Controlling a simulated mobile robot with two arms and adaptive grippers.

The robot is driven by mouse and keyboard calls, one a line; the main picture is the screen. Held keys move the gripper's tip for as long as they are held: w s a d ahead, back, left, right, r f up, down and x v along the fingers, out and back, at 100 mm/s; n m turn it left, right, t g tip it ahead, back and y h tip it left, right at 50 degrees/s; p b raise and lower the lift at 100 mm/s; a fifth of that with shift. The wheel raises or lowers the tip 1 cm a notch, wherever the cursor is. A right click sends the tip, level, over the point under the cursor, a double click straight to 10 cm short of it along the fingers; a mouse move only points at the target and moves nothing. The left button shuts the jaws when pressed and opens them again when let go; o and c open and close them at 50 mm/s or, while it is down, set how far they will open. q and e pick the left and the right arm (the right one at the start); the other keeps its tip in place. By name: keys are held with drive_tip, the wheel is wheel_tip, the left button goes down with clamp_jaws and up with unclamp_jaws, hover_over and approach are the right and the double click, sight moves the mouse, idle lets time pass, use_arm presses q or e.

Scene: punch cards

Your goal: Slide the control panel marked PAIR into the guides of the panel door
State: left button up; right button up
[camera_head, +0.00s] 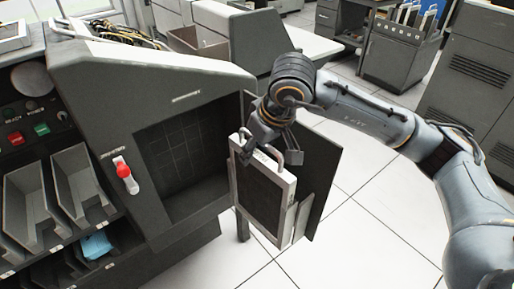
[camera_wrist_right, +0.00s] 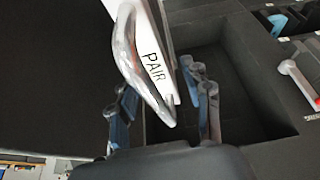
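The PAIR panel (camera_head: 262,196) has a pale frame, a dark face and a metal handle on top. It stands nearly upright against the dark door (camera_head: 318,180). Pale guide strips (camera_head: 302,217) show at its lower right; the panel's lower edge seems to sit by them, but how far in is hidden. In the wrist view, the label PAIR shows on the panel's top edge (camera_wrist_right: 153,62), beside the handle (camera_wrist_right: 136,68). My right gripper (camera_wrist_right: 162,98) is at the handle, its fingers apart on either side of it. My left gripper is out of view.
The machine cabinet (camera_head: 150,85) stands left of the panel, with an open dark recess (camera_head: 182,165) and a red-handled switch (camera_head: 126,176). Grey trays (camera_head: 80,185) stand further left. Tiled floor (camera_head: 370,190) is clear right of the door. Other cabinets (camera_head: 398,55) stand behind.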

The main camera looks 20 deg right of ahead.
drive_tip(key=shift+f, duration=0.25)
drive_tip(key=v, duration=1.2)
drive_tip(key=shift+r, duration=0.25)
